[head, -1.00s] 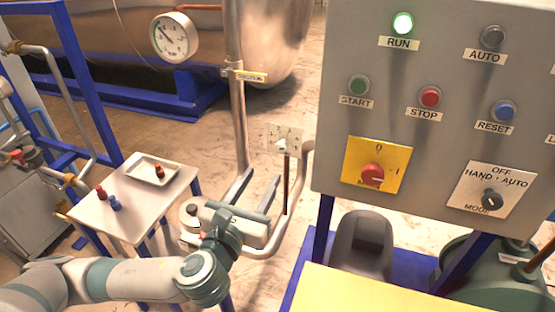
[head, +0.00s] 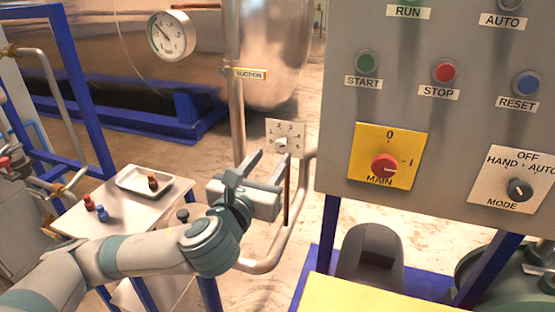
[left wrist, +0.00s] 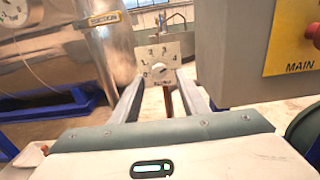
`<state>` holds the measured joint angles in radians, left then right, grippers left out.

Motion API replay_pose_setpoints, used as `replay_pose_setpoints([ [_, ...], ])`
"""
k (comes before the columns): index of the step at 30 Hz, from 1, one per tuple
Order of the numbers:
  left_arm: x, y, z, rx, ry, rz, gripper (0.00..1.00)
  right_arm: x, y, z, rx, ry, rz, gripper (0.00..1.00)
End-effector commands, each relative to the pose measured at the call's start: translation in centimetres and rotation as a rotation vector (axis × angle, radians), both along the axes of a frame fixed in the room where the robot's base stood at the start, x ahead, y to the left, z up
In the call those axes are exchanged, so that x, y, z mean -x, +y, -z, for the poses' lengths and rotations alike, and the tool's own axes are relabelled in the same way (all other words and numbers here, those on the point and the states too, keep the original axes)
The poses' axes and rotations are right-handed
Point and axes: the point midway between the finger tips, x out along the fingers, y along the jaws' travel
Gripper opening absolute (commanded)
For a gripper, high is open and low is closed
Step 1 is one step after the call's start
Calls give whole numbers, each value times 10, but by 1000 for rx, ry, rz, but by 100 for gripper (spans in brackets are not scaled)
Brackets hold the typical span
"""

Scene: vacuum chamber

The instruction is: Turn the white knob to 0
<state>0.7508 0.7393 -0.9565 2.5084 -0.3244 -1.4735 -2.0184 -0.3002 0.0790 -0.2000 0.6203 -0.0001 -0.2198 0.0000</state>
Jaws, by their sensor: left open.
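The white knob (head: 281,146) sits on a small pale plate (head: 287,131) with markings around it, on a thin brown post. In the left wrist view the white knob (left wrist: 159,73) shows straight ahead, beyond the fingers; its pointer setting is too small to read surely. My left gripper (head: 271,158) is open and empty, its two fingers aimed at the plate. In the left wrist view the fingers of the left gripper (left wrist: 159,80) frame the knob from left and right, and it appears still apart from them. My right gripper is not in view.
A grey control panel (head: 440,120) with buttons and a red main switch (head: 384,164) stands close on the right. A bent pipe (head: 282,245) passes below the plate. A small table (head: 75,222) with a tray (head: 131,180) is at the left.

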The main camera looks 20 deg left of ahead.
Motion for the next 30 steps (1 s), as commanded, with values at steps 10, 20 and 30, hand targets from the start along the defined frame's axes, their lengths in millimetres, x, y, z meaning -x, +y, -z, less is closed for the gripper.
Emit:
replay_pose_setpoints([
  [10,-49,-1,-2,0,0,-3,41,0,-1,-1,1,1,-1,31],
  [20,-57,-1,0,0,0,-2,41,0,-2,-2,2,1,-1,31],
  [30,-57,-1,0,0,0,-2,1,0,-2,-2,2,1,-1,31],
])
